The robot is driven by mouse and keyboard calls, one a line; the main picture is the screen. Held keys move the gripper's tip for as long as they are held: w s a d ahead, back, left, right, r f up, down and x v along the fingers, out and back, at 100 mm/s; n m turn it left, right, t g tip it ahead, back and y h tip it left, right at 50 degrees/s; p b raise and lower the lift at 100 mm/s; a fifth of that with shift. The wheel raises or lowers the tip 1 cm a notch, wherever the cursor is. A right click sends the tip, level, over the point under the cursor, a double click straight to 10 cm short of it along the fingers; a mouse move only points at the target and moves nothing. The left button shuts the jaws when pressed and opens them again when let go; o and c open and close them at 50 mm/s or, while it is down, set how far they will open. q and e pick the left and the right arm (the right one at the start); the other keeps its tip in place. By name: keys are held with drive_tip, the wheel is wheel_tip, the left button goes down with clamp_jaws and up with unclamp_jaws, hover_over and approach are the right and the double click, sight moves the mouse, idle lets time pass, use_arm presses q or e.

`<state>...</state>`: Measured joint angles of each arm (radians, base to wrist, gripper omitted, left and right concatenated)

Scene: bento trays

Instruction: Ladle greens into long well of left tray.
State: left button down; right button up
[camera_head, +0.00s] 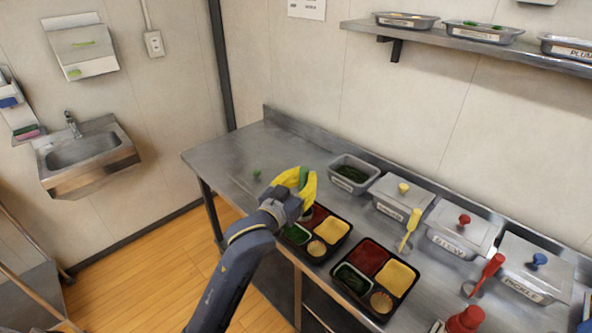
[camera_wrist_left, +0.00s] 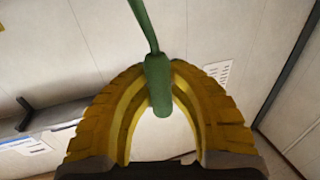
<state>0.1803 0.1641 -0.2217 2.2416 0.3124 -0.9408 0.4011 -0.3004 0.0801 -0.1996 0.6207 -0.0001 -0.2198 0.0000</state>
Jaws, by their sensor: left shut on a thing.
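My left gripper (camera_head: 305,180) has yellow fingers and is shut on the green handle (camera_wrist_left: 158,85) of the ladle. It holds the ladle above the counter, beside the open greens pan and over the back of the left tray. The ladle's bowl cannot be made out. The greens pan (camera_head: 331,176) is lidless, with dark greens (camera_head: 352,174) inside. The left tray (camera_head: 343,243) is black, with red, yellow and round light-coloured fillings; green shows in its long well (camera_head: 296,235). My wrist and arm hide part of this tray. My right gripper is not in view.
A second tray (camera_head: 377,318) lies to the right. Lidded pans (camera_head: 402,193) with yellow, red and blue knobs line the back. Yellow (camera_head: 410,226) and red (camera_head: 487,270) utensils and a red bottle (camera_head: 465,320) stand nearby.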

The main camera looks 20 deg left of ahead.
use_arm(q)
drive_tip(key=shift+s+f, duration=0.1)
drive_tip(key=shift+s, duration=0.15)
drive_tip(key=shift+f, duration=1.5)
drive_tip(key=a+f+n+t+y, duration=0.3)
drive_tip(key=a+f+n, duration=0.6)
drive_tip(key=a+n, duration=0.4)
drive_tip(key=shift+n+t, duration=0.3)
drive_tip(key=shift+n, duration=1.7)
drive_tip(key=shift+s+a+f, duration=0.1)
drive_tip(key=shift+a+f, duration=0.05)
